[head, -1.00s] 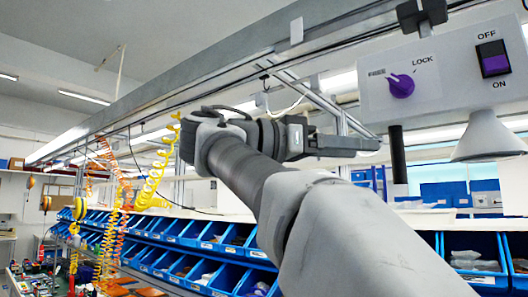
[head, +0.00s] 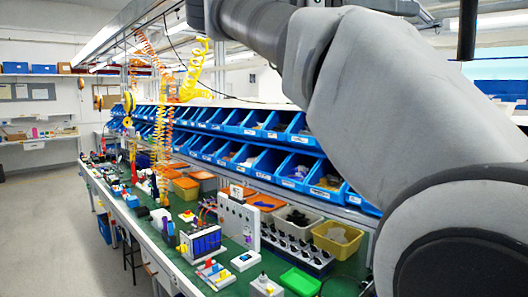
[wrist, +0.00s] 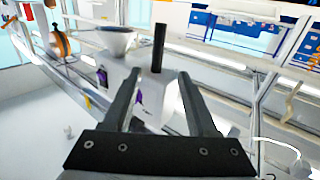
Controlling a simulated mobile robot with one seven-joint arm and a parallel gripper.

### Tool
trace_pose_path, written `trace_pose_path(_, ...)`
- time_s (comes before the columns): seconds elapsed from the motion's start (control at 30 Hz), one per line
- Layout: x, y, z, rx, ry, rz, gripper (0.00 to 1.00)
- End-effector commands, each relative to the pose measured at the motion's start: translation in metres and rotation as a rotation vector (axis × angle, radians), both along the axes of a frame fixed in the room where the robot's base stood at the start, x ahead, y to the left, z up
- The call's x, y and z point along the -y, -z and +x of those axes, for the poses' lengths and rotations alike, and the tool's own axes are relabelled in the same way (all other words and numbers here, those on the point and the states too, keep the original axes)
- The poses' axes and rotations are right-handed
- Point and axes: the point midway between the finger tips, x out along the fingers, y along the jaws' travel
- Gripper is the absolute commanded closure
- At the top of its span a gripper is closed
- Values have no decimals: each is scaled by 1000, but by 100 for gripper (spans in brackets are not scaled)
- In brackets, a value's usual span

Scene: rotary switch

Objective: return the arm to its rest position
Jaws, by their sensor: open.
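My arm crosses the upper right of the head view, and my gripper's fingers are not clear there. In the wrist view my gripper (wrist: 160,75) has its two dark fingers spread apart with nothing held between them. Behind them hangs the white switch box (wrist: 165,100), seen upside down. A purple patch, probably the rotary knob (wrist: 138,98), shows close beside the left finger. A second purple patch, probably the on/off switch (wrist: 103,76), is further left. I cannot tell the knob's setting. The box is out of the head view.
A black rod (wrist: 158,48) and a white cone (wrist: 118,42) stand by the box; the rod (head: 467,30) also shows in the head view. Below my arm are blue bins (head: 300,168) and a cluttered green bench (head: 235,262). The floor (head: 50,220) at left is clear.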

Motion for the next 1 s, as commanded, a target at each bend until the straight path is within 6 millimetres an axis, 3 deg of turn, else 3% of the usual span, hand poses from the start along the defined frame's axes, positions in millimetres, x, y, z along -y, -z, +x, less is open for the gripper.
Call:
trace_pose_path(0.17,15,26,9,-196,-104,35,42)
trace_pose_path(0.27,25,58,14,-370,-203,77,42)
trace_pose_path(0.47,38,141,10,-677,-420,195,42)
trace_pose_path(0.77,28,284,-30,-958,-777,431,42)
trace_pose_path(1.0,-4,388,-76,-988,-1068,634,42)
